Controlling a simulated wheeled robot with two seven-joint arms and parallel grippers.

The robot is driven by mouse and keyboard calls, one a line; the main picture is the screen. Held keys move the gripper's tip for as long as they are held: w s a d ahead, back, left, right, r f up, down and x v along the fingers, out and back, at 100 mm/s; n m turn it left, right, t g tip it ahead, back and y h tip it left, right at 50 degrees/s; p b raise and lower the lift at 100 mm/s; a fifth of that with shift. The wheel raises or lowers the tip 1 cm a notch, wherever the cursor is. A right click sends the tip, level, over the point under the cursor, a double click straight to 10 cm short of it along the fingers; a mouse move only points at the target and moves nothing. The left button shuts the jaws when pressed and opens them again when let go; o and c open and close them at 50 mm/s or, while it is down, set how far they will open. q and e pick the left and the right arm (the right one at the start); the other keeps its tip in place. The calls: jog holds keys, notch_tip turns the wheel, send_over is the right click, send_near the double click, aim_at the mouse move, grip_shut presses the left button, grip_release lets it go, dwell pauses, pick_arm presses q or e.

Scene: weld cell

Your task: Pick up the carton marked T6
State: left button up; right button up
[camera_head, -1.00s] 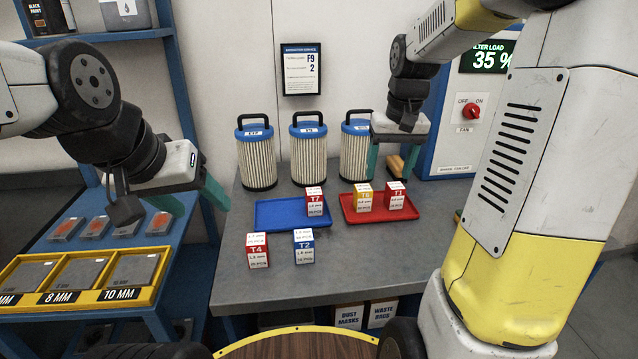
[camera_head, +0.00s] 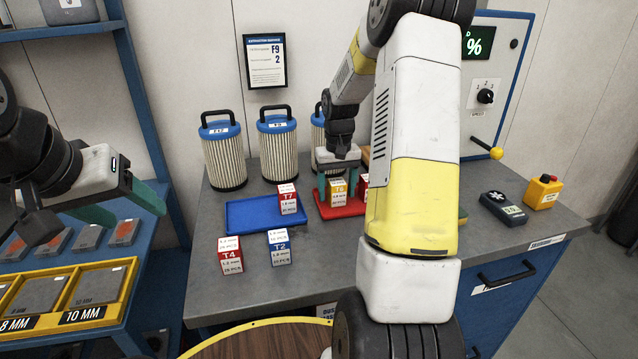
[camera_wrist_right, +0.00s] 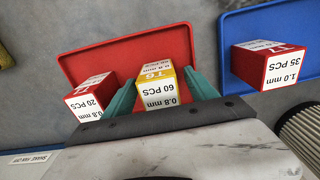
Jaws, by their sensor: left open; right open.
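The carton marked T6 (camera_head: 337,194), white with yellow faces, stands on the red tray (camera_head: 331,213). In the right wrist view the T6 carton (camera_wrist_right: 157,92) is between the two green fingers of my right gripper (camera_wrist_right: 160,95), with small gaps seeming to remain. In the head view my right gripper (camera_head: 338,184) is over the T6 carton, a finger on each side, open. My left gripper (camera_head: 122,203) is open and empty at the left, over the blue side bench.
A red carton (camera_wrist_right: 90,98) stands beside T6 on the red tray. The T7 carton (camera_head: 288,199) is on the blue tray (camera_head: 236,214). Cartons T4 (camera_head: 231,256) and T2 (camera_head: 279,248) stand in front. Tall filters (camera_head: 278,150) stand behind.

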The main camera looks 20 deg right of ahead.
jog(key=shift+f, duration=0.25)
grip_shut()
jog(key=shift+r, duration=0.1)
